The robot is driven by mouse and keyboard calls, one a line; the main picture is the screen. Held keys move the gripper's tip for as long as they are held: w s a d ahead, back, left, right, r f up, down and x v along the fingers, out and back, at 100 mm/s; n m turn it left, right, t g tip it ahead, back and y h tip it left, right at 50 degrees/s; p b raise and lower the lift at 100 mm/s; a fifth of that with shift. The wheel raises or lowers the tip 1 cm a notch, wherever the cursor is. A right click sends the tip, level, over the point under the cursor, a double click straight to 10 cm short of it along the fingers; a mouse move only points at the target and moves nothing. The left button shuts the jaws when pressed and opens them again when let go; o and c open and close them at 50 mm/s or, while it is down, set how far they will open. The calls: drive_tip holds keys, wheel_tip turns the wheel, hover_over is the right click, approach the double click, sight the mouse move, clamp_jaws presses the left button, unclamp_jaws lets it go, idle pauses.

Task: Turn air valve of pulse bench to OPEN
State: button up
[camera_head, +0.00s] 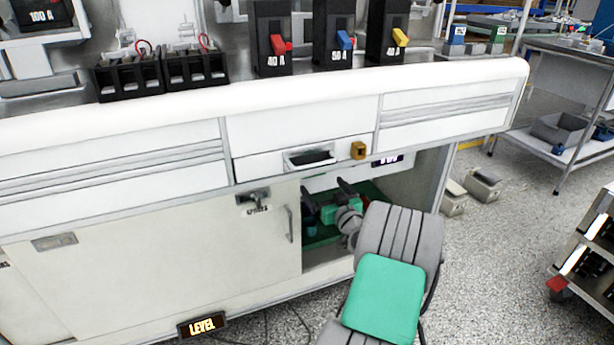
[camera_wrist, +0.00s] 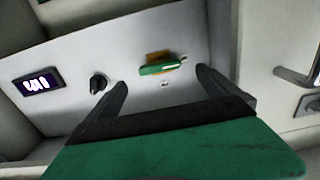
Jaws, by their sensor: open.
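A green lever (camera_wrist: 160,68) with an orange-yellow part behind it sits on a pale panel (camera_wrist: 140,50) in the wrist view. It looks like the air valve; no OPEN mark is readable. The lever lies roughly level across the picture. My gripper (camera_wrist: 162,84) is open and empty, with its two dark fingers on either side below the lever, apparently not touching it. In the head view my gripper (camera_head: 326,192) reaches into the open bay under the bench (camera_head: 180,115), below the drawers. The lever cannot be made out there.
A black knob (camera_wrist: 98,83) and a lit display (camera_wrist: 38,82) share the panel, close to the left finger. A closed cabinet door (camera_head: 150,265) with a handle borders the bay on the left. A brass-coloured block (camera_head: 358,150) sits on the drawer front.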

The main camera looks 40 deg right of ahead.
drive_tip(key=b+x, duration=0.1)
drive_tip(key=x, duration=0.6)
drive_tip(key=shift+b, duration=0.4)
drive_tip(key=shift+d, duration=0.1)
drive_tip(key=shift+c, duration=0.6)
drive_tip(key=c, duration=1.2)
drive_tip(key=shift+c, duration=0.2)
